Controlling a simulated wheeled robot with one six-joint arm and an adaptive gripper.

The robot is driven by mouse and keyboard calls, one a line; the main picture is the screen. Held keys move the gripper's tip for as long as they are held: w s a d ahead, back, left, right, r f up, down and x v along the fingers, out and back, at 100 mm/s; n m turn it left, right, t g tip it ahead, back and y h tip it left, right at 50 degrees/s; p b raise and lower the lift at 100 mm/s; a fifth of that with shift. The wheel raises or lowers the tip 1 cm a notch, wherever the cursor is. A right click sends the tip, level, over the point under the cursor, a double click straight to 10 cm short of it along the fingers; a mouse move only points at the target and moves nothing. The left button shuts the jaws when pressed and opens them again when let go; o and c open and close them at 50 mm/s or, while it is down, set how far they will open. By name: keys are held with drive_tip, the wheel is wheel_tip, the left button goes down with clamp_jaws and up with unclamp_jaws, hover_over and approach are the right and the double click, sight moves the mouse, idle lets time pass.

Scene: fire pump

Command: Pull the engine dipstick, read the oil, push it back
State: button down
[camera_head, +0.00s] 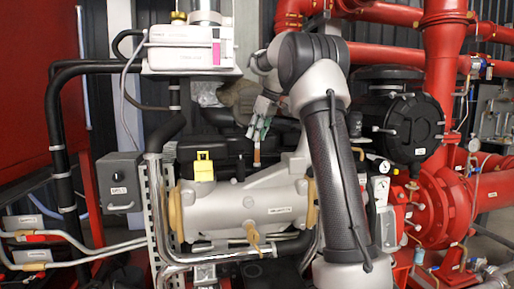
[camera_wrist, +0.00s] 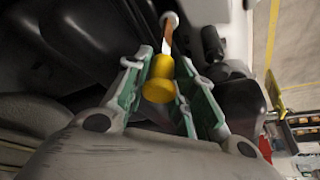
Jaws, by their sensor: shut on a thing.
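My gripper (camera_head: 257,135) hangs fingers-down above the dark engine (camera_head: 222,150) behind the silver cylinder. In the wrist view its green-padded fingers (camera_wrist: 164,60) are shut on the yellow dipstick handle (camera_wrist: 159,82). A narrow orange-brown strip (camera_wrist: 168,38) runs on from the handle, away from the gripper, with a pale part near its far end. In the head view this strip of the dipstick (camera_head: 257,158) shows just below the fingertips. Whether its lower end is inside a tube is not clear. No oil level mark can be read at this size.
A silver cylinder (camera_head: 245,208) with a yellow-capped top (camera_head: 204,167) lies in front of the engine. A white box (camera_head: 187,48) stands upper left. Red pipes and a red pump (camera_head: 435,205) fill the right. A grey box (camera_head: 120,182) is at left.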

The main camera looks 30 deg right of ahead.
drive_tip(key=shift+r, duration=0.55)
drive_tip(key=c, duration=1.3)
unclamp_jaws()
drive_tip(key=shift+r, duration=0.1)
drive_tip(key=v, duration=1.1)
drive_tip(key=shift+s+d+r, duration=0.1)
drive_tip(key=shift+s+r, duration=0.15)
drive_tip(key=shift+r, duration=0.05)
